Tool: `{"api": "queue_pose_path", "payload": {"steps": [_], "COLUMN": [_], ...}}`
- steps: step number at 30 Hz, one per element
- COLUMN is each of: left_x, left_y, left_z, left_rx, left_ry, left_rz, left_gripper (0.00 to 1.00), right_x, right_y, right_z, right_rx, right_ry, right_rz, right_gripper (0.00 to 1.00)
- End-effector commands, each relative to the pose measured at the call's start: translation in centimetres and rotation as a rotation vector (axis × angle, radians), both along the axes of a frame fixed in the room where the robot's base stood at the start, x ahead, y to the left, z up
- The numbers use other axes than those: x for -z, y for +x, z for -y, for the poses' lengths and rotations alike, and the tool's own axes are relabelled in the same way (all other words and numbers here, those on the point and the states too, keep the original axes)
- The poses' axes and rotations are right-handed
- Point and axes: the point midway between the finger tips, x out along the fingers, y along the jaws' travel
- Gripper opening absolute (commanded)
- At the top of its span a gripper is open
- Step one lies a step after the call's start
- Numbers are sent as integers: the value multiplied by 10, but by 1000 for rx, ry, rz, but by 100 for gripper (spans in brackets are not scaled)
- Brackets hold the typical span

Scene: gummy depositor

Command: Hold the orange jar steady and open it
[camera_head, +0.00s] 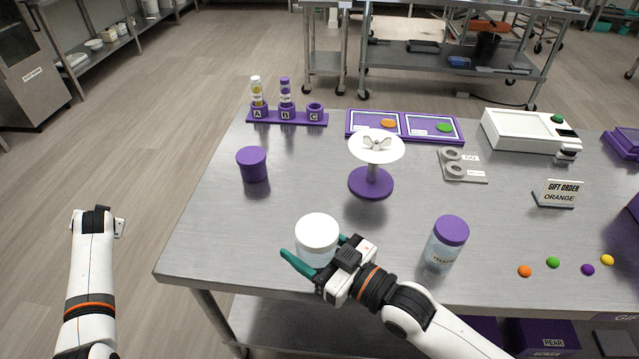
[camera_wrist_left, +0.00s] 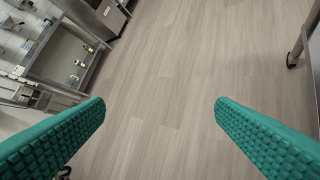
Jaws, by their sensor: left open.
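A clear jar with a white lid (camera_head: 317,231) stands upright near the table's front edge. Its label is hidden, so I cannot read whether it is the orange one. My right gripper (camera_head: 314,250) has its teal fingers on either side of this jar, low on its body; I cannot tell whether they press on it. A second jar with a purple lid (camera_head: 446,245) stands to the right; its label is too small to read surely. My left gripper (camera_head: 97,222) is off the table at the left. In the left wrist view its fingers (camera_wrist_left: 160,105) are wide apart and empty above the floor.
A purple-based stand (camera_head: 371,184) with a white top and a purple cup (camera_head: 252,164) are behind the jar. A vial rack (camera_head: 287,117), a scale (camera_head: 530,131) and a sign (camera_head: 559,193) stand farther off. Several gummies (camera_head: 553,263) lie at front right. The table's left front is clear.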

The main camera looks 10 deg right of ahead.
Motion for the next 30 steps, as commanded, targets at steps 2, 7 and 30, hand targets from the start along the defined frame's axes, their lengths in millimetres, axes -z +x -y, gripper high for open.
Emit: {"api": "queue_pose_path", "payload": {"steps": [2,7,30], "left_x": [-35,-97,-318], "left_y": [22,57,63], "left_z": [15,60,362], "left_rx": [34,137,949], "left_ry": [-11,-40,-36], "left_rz": [35,83,103], "left_gripper": [79,79,79], "right_x": [0,0,0], "right_y": [0,0,0], "right_z": [0,0,0], "right_rx": [0,0,0], "right_ry": [1,1,1], "right_rz": [1,1,1], "right_gripper": [1,1,1]}}
